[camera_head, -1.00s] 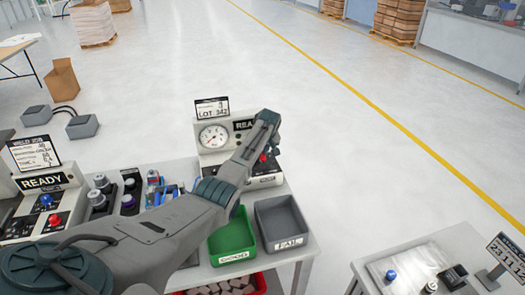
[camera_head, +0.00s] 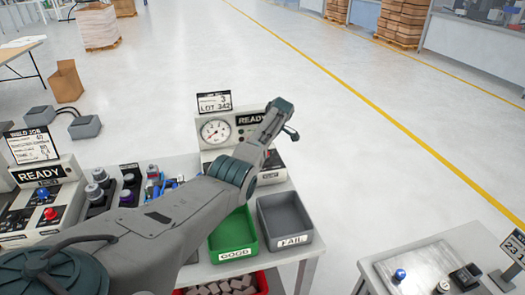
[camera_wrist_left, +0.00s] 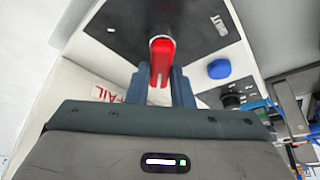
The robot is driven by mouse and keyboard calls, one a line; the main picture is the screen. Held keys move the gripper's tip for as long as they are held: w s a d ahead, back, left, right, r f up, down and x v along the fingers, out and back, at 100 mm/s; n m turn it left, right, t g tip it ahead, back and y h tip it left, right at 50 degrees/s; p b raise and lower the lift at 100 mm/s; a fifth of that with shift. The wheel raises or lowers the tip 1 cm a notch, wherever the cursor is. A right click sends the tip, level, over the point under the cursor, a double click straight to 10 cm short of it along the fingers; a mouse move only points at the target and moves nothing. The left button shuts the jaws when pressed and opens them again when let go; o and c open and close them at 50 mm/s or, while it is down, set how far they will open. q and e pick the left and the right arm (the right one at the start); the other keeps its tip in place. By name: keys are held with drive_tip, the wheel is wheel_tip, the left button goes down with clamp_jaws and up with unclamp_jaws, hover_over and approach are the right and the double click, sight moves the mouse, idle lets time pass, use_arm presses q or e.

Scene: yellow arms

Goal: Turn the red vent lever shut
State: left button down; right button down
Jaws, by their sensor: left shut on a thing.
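The red vent lever (camera_wrist_left: 161,60) shows in the left wrist view, on a dark plate (camera_wrist_left: 130,28) with the word SHUT at its right. The dark blue fingers of my left gripper (camera_wrist_left: 161,78) stand on both sides of the lever and are shut on it. In the head view my left arm reaches across to the white test station (camera_head: 214,130) with a round gauge and a READY display (camera_head: 250,118). There my wrist hides the lever and the fingertips. My right gripper is not in view.
A blue button (camera_wrist_left: 219,68) sits beside the lever. A green GOOD bin (camera_head: 235,237) and a grey FAIL bin (camera_head: 285,222) stand in front of the station. Another station (camera_head: 40,190) is at the left, and a separate table (camera_head: 430,260) at the right.

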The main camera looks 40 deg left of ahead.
use_arm(q)
drive_tip(key=shift+r, duration=0.1)
idle(0.4)
drive_tip(key=c, duration=1.3)
unclamp_jaws()
drive_tip(key=shift+b+v, duration=1.55)
drive_tip(key=shift+v, duration=3.9)
